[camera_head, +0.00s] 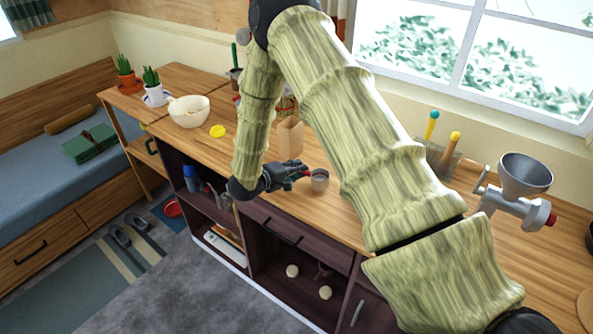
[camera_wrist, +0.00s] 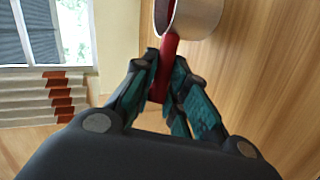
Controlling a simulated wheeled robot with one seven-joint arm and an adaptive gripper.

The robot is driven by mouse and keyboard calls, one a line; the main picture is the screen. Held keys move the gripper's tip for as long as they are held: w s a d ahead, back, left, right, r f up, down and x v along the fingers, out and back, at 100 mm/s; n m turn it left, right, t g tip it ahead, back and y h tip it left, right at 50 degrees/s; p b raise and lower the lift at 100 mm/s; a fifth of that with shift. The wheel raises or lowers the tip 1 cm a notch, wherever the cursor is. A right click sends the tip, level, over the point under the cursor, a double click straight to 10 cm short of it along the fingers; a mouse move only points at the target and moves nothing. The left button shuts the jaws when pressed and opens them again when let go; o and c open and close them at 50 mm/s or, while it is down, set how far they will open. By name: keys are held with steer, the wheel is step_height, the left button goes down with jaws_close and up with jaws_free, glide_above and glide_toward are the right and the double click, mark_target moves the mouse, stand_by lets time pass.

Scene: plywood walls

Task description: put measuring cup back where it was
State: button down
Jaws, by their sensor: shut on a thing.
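The measuring cup (camera_head: 319,180) is a small metal cup with a red handle, near the front edge of the wooden counter (camera_head: 345,225). My gripper (camera_head: 303,175) is shut on its red handle, to the left of the cup. In the wrist view the cup (camera_wrist: 196,18) is at the top, partly cut off by the frame, and the red handle (camera_wrist: 162,75) lies between the fingers of my gripper (camera_wrist: 165,72). I cannot tell whether the cup touches the counter.
A paper bag (camera_head: 290,138) stands behind my gripper. A white bowl (camera_head: 189,111) and a yellow lid-like disc (camera_head: 217,131) are to the left. A metal grinder (camera_head: 520,190) and a utensil holder (camera_head: 437,160) are to the right. Open shelves (camera_head: 290,270) lie below the counter.

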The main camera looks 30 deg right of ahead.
steer(key=shift+f, duration=0.75)
steer(key=shift+f, duration=0.1)
steer(key=c, duration=1.4)
jaws_free()
steer(key=shift+c, duration=0.2)
steer(key=b+v, duration=0.4)
steer(key=v, duration=0.8)
steer(key=shift+a, duration=0.1)
